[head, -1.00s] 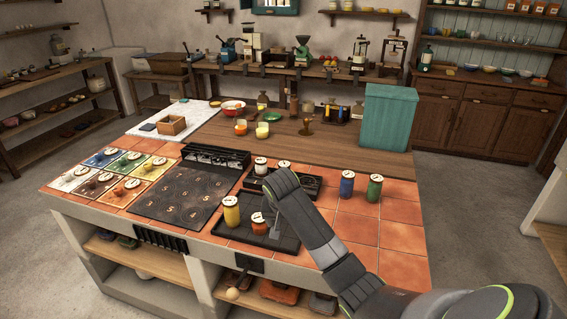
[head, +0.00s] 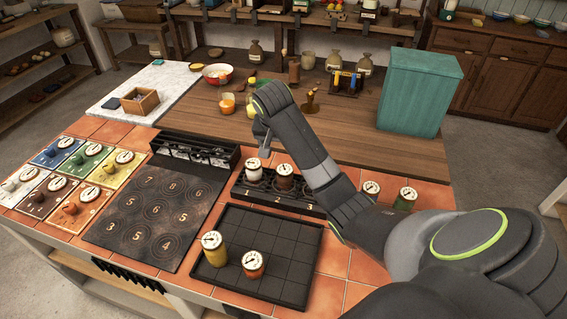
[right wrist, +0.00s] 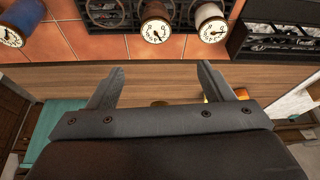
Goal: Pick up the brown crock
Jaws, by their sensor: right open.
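The brown crock (head: 285,183) has a white dial lid and stands upright in the black numbered rack (head: 262,192), beside the white crock (head: 253,174). In the right wrist view the brown crock (right wrist: 155,30) is at the top middle, with the white crock (right wrist: 210,28) to its right. My right gripper (head: 266,150) is open and empty, apart from the brown crock. In the wrist view its spread fingers (right wrist: 162,72) are below the crock, with wooden counter behind them. My left gripper is out of view.
A black tray (head: 290,240) holds yellow (head: 212,257) and orange (head: 252,270) crocks. Blue (head: 370,200) and green (head: 404,204) crocks are partly behind my right arm. A dark utensil box (head: 195,155) stands left of the rack. A teal box (head: 415,95) stands behind on the wooden counter.

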